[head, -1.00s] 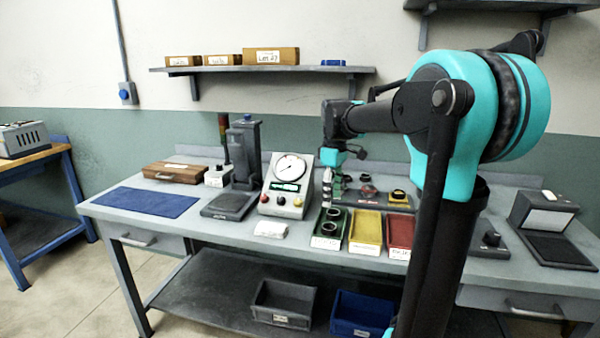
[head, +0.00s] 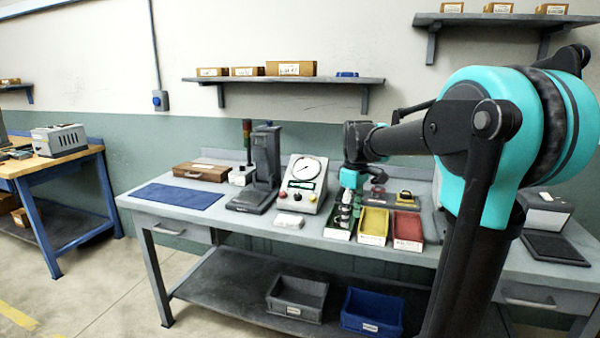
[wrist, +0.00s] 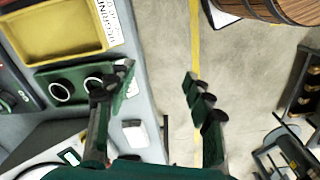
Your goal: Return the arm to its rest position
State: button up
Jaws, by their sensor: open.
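My arm reaches over the workbench (head: 240,222) from the right in the head view. My gripper (head: 345,212) points down in front of the green tray. In the wrist view my gripper (wrist: 160,95) has its two fingers well apart, with nothing between them but bench edge and floor. In the head view the green tray (head: 338,235) is partly hidden by the gripper.
A yellow tray (head: 374,226) and a red tray (head: 408,230) stand right of the green one. A dial gauge (head: 303,184) and a press stand (head: 266,160) stand left. A blue mat (head: 178,196) lies at the bench's left. A shelf (head: 290,81) hangs above.

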jog(key=s+d+f+m+t, duration=0.1)
jog(key=s+f+m, duration=0.3)
jog(key=s+f, duration=0.5)
jog(key=s+d+f+m+t, duration=0.2)
jog(key=s+f+m, duration=0.3)
jog(key=s+f, duration=0.4)
jog(key=shift+s+d+f+m+t, duration=0.3)
jog(key=shift+s+f, duration=0.1)
jog(key=shift+s, duration=0.4)
